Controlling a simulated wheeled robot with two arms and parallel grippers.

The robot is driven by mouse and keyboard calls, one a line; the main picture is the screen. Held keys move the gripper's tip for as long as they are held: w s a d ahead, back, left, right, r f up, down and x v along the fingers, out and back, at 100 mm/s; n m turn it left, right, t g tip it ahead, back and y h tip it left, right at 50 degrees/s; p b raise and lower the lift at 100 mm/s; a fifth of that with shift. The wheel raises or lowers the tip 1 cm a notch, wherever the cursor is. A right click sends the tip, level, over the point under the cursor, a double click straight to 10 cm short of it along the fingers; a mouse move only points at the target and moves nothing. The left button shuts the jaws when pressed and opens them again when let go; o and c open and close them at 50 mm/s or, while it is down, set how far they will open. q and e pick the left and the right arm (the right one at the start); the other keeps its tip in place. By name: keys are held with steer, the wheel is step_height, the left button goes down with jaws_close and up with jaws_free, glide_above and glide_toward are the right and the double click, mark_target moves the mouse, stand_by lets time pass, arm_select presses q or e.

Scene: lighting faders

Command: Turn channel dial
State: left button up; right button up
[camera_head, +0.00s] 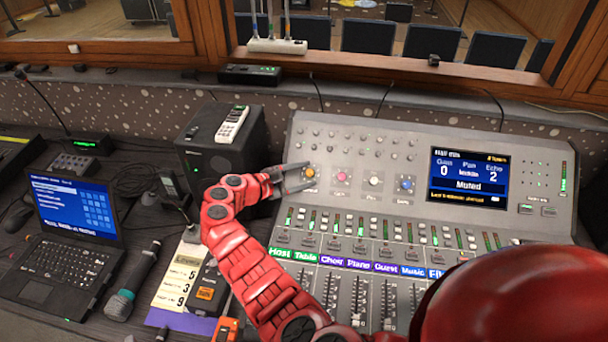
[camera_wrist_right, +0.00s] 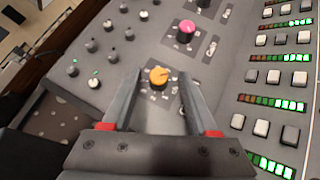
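In the right wrist view the orange dial (camera_wrist_right: 160,77) sits between the tips of my open right gripper (camera_wrist_right: 159,84), with a visible gap on both sides. The console screen (camera_head: 469,177) shows Gain 0, Pan, Echo 2 and "Muted". My left gripper is not in view.
Faders and lit channel labels (camera_head: 346,263) fill the console's lower part. Left of it stand a black speaker (camera_head: 226,145) with a white remote, a laptop (camera_head: 70,240), a microphone (camera_head: 130,290) and a card (camera_head: 180,280). The wall and window ledge rise behind.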

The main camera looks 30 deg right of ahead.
steer(key=b+v, duration=0.3)
steer(key=v, duration=1.4)
steer(key=shift+a, duration=0.25)
steer(key=shift+s, duration=0.1)
